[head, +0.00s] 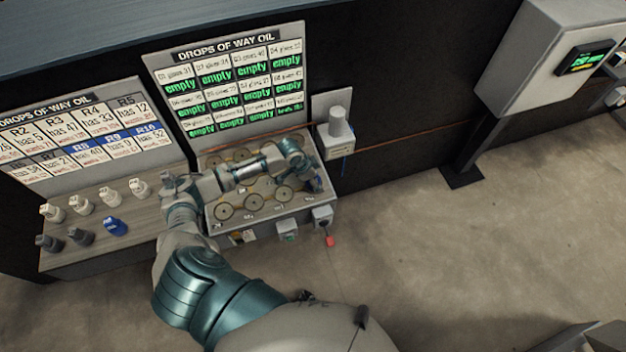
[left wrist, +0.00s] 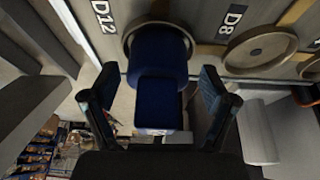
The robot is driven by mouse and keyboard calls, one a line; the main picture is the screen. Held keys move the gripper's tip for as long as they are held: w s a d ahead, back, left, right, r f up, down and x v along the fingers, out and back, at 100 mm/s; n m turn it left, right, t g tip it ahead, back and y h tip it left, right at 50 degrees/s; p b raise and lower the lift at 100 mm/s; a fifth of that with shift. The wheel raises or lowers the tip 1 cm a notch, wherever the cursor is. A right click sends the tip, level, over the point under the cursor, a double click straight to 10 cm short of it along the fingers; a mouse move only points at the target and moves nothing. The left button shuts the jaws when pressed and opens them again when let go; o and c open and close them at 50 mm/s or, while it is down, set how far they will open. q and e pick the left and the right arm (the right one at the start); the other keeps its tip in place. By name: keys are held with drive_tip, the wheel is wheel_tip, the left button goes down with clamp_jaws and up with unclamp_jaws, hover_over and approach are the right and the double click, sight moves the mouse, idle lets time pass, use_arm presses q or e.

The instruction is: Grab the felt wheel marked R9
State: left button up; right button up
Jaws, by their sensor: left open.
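My left gripper (head: 312,182) is over the right part of the sloped panel (head: 225,229) with round discs. In the left wrist view my left gripper (left wrist: 157,98) is open. A blue two-part piece (left wrist: 160,55) lies between its fingers, with a gap on each side, at the disc labelled D12. No R9 mark can be read on it. In the head view another blue piece (head: 115,226) stands on the left shelf (head: 75,262) among white and grey ones; its mark is too small to read. My arm hides the shelf's right end. My right gripper is not in view.
Two upright "Drops of way oil" boards (head: 66,135) (head: 228,82) stand behind the shelf and panel. The left board has an R9 cell in blue. Open floor lies right.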

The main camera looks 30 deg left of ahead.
use_arm(q)
drive_tip(key=shift+d, duration=0.15)
drive_tip(key=c, duration=1.3)
drive_tip(key=shift+c, duration=0.2)
drive_tip(key=shift+r, duration=0.1)
